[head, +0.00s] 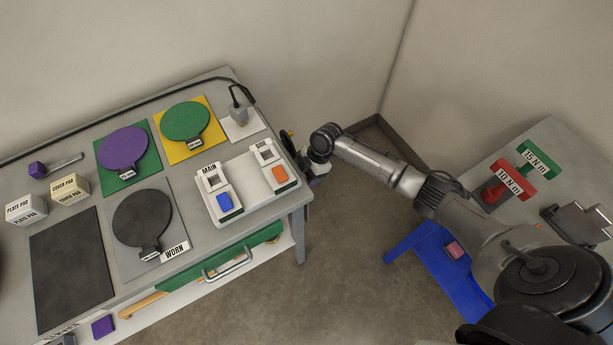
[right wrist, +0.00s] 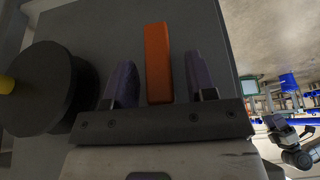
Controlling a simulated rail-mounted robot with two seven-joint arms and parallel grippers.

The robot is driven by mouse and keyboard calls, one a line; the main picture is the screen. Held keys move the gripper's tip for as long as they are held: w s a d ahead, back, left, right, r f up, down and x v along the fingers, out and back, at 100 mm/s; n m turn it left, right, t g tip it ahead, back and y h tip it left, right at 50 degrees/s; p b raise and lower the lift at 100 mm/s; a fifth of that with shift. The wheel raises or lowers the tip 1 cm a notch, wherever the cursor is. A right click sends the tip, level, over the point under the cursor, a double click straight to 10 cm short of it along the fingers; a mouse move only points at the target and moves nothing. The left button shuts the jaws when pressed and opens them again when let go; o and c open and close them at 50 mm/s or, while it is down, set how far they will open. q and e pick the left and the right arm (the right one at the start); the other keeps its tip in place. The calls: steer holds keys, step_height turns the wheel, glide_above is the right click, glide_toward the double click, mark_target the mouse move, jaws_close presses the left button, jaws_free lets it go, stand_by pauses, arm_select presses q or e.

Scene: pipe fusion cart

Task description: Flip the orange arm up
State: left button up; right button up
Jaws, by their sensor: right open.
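The orange arm (right wrist: 158,62) is a plain bar in the right wrist view, standing against a dark grey panel. My right gripper (right wrist: 160,75) is open, with one dark purple finger on each side of the bar. Small gaps show between bar and fingers, so it is not clamped. In the head view my right gripper (head: 318,171) is at the right end of the workbench, and the orange arm is hidden there. My left gripper is not in view.
A black round part (right wrist: 42,88) with a yellow end sits left of the gripper. The bench top holds a white switch panel (head: 246,190) with blue and orange rockers. A side table (head: 545,135) with red and green T-handles stands right. Open floor lies between.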

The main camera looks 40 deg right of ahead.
steer(key=shift+a+f, duration=0.1)
steer(key=shift+f, duration=0.25)
jaws_close()
stand_by(0.4)
